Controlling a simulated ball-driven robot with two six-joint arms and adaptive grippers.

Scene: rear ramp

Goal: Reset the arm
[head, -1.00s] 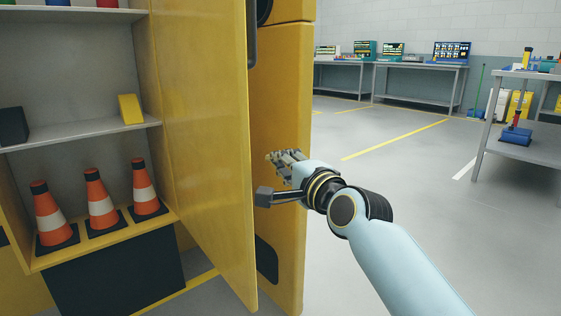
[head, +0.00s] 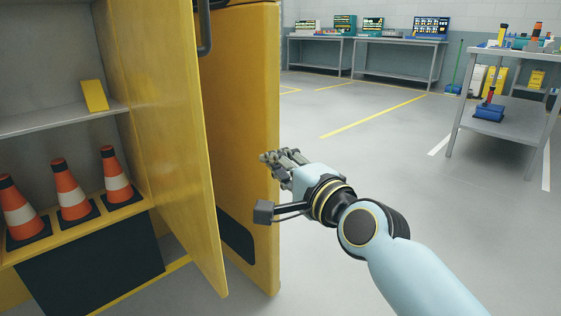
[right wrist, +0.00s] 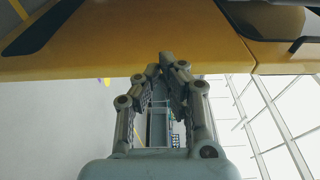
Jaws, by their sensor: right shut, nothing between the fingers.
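My right gripper (head: 284,161) shows in the head view, with its arm coming in from the lower right. It is empty and in front of the outer yellow door (head: 240,130), near that door's right edge. In the right wrist view the fingers of the gripper (right wrist: 160,70) come together at their tips, with the yellow panel (right wrist: 130,45) across the top of the picture beyond them. I cannot tell whether the fingertips touch the panel. My left gripper does not show.
An open yellow door (head: 170,130) stands beside a cabinet with several orange cones (head: 68,187) and a yellow block (head: 94,95) on a shelf. Workbenches (head: 400,47) line the back wall. A grey table (head: 500,120) stands at the right. The floor between is clear.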

